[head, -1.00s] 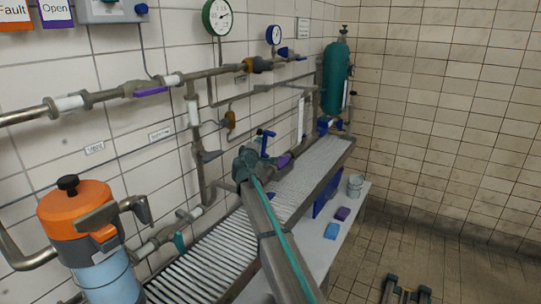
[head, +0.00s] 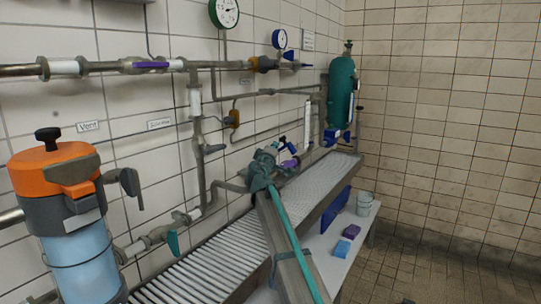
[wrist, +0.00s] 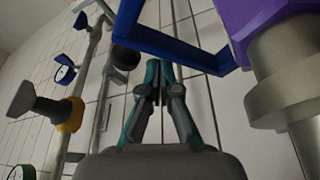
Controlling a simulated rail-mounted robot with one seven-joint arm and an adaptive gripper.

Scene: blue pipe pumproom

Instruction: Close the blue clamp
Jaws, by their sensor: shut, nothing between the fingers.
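The blue clamp (head: 291,148) shows as a small blue bent bar beside a purple part (head: 290,163) on the pipework above the grated bench. In the wrist view its angular blue bar (wrist: 168,48) crosses the top, meeting the big purple part (wrist: 262,22) at the upper right. My gripper (head: 268,154) is just left of the clamp in the head view. In the wrist view my gripper (wrist: 161,92) is shut and empty, its fingertips pointing up below the blue bar. Whether they touch the bar cannot be told. The arm hides part of the pipe there.
An orange-topped canister (head: 55,170) stands at left, a green cylinder (head: 341,92) at the back.

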